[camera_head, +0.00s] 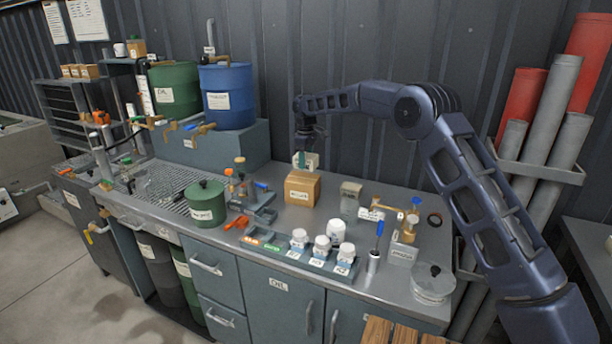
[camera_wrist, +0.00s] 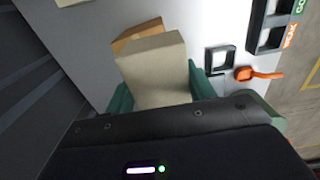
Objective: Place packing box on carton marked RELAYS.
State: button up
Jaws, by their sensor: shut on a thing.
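My gripper (camera_head: 303,153) is shut on a cream packing box (camera_head: 312,161). The wrist view shows this box (camera_wrist: 156,72) between the two green fingers. A brown carton (camera_head: 302,188) with a white label stands upright on the grey workbench; the label is too small to read surely. In the head view the held box is above the carton's back edge; I cannot tell whether they touch. In the wrist view the held box covers most of the carton (camera_wrist: 138,35), leaving an orange-brown strip showing.
A grey-beige box (camera_head: 350,198) stands close right of the carton. In front is a rack with several white jars (camera_head: 321,246). The dark corrugated wall is close behind.

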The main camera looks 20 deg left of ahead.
aim_at(306, 183)
jog(key=shift+f, duration=3.4)
jog(key=shift+f, duration=0.1)
jog(key=o, duration=1.1)
jog(key=shift+c, duration=0.2)
notch_tip(306, 183, up, 12)
jog(key=shift+r, duration=0.1)
